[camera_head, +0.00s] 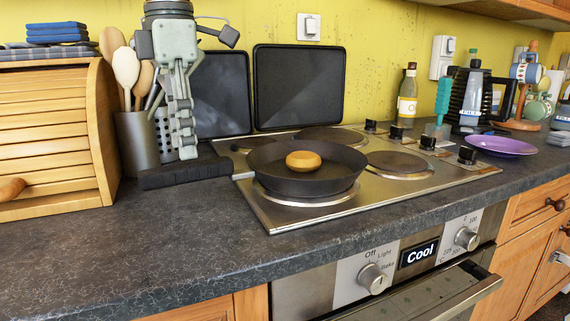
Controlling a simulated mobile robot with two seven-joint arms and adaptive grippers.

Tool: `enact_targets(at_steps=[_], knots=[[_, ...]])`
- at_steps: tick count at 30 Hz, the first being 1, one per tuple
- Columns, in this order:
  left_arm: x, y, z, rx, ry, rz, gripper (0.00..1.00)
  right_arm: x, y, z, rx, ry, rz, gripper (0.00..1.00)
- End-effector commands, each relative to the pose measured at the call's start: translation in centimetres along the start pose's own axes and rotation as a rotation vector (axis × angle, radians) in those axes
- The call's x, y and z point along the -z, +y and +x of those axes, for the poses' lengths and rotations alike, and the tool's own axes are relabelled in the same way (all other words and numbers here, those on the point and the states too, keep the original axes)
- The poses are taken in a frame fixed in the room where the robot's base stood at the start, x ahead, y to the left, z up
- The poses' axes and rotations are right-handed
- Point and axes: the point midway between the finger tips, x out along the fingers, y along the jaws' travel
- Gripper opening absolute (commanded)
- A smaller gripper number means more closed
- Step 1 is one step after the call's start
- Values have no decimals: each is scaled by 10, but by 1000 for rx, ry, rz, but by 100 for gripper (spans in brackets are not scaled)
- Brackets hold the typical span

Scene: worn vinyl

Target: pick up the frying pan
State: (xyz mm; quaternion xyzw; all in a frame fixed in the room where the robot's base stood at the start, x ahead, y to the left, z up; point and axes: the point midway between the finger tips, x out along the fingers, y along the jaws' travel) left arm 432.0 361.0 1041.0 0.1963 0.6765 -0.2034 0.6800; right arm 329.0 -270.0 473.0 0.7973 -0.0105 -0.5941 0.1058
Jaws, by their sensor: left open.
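The frying pan (345,172) is dark and sits upright on the front left burner of the hob. A round golden-brown bread-like thing (303,160) lies in it. Its thick black handle (185,175) points left over the dark worktop. My left gripper (184,152) is grey, points down from the top and is open. In the picture its fingertips are just above the handle; I cannot tell how far behind or above it they are. Nothing shows between its fingers. My right gripper is out of view.
A wooden bread bin (55,140) and a pot of wooden spoons (135,140) stand left of the gripper. Two dark panels (298,88) lean on the wall behind the hob (400,187). A bottle (407,95) and purple plate (502,146) are right. The front worktop is clear.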

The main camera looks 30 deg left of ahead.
Motion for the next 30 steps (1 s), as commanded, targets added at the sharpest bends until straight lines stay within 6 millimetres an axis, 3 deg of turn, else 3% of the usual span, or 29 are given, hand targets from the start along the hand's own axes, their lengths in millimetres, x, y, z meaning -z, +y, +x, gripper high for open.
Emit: enact_targets(at_steps=[5,21,30], knots=[[2,0,6,-7,10,1,50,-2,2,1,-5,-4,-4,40],[8,0,73,-6,9,0,50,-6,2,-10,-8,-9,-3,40],[7,0,76,-7,7,-1,49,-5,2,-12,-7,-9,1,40]])
